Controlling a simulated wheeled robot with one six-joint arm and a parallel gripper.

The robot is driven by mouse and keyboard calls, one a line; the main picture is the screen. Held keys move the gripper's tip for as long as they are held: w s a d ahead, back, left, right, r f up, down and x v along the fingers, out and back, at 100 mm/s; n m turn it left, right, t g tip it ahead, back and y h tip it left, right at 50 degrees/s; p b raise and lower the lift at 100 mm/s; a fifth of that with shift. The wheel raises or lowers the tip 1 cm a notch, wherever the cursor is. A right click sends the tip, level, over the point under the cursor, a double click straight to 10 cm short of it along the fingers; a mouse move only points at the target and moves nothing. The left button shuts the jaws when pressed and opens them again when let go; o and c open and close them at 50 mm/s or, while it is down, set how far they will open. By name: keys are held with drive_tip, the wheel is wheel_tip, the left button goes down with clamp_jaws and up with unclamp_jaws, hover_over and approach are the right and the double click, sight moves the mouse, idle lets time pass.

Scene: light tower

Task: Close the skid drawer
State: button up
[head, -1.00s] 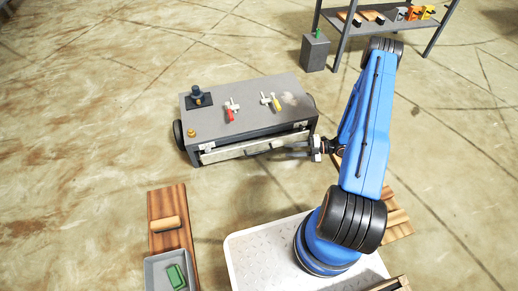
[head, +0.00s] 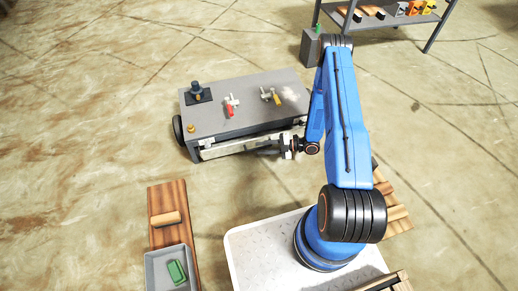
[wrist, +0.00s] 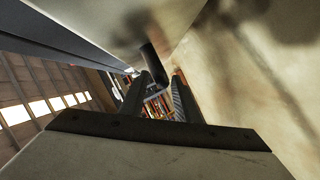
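The skid (head: 240,115) is a low grey wheeled box left of my arm in the head view. Its drawer front (head: 222,150) is a pale panel on the near side. A dark gap shows above it, and the drawer looks slightly out. My gripper (head: 262,149) lies along the drawer front at its right part, pointing left. In the wrist view its two dark fingers (wrist: 164,82) stand apart with a gap between. A dark bar (wrist: 154,60) shows near the tips, perhaps the handle; whether they touch it I cannot tell.
A red-handled tool (head: 229,108), a yellow-handled tool (head: 272,96) and a dark fitting (head: 199,92) sit on the skid top. A grey tray (head: 170,270) and wooden board (head: 167,213) lie at the near left. A shelf (head: 385,25) stands behind. Floor left is clear.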

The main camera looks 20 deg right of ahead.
sight(260, 141)
drive_tip(key=shift+x, duration=1)
drive_tip(key=shift+c, duration=0.5)
clamp_jaws()
drive_tip(key=shift+w+d, duration=0.1)
drive_tip(key=shift+w, duration=2.15)
drive_tip(key=shift+o, duration=0.5)
unclamp_jaws()
drive_tip(key=v, duration=1.7)
drive_tip(key=shift+s, duration=0.25)
drive_tip(key=shift+d, duration=0.1)
